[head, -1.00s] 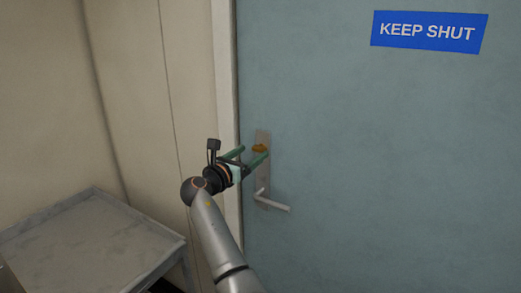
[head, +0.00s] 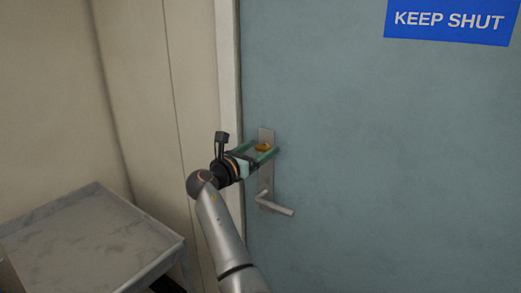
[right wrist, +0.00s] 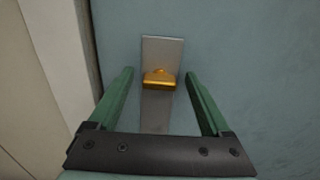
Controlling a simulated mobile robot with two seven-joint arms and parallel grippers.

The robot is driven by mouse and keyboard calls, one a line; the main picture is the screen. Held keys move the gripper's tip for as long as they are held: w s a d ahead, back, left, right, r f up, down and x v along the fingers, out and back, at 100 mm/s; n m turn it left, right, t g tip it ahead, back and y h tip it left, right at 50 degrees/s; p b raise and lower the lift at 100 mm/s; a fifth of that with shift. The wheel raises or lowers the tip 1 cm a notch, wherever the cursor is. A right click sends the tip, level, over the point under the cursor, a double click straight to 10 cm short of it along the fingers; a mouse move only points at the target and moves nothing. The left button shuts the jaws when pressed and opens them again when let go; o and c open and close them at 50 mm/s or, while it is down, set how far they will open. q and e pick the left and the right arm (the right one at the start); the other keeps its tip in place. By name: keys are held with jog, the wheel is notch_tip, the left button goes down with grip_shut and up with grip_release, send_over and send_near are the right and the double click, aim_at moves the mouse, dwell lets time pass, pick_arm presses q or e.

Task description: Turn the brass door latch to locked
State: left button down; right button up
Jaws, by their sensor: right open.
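The brass latch (head: 263,147) sits on the upper part of a grey metal plate (head: 266,178) on the blue-green door. In the right wrist view the latch (right wrist: 159,78) lies crosswise on its plate (right wrist: 162,47), a little beyond and between the fingertips. My right gripper (head: 263,150) is open, with one green finger on each side of the latch. In the right wrist view a gap shows between the latch and each finger (right wrist: 159,77). The left gripper is not in view.
A lever handle (head: 278,208) sticks out below the latch on the same plate. The door frame (head: 229,90) is close on the left. A grey table (head: 85,235) stands at lower left. A blue KEEP SHUT sign (head: 449,20) is on the door.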

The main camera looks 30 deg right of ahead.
grip_shut()
dwell(0.7)
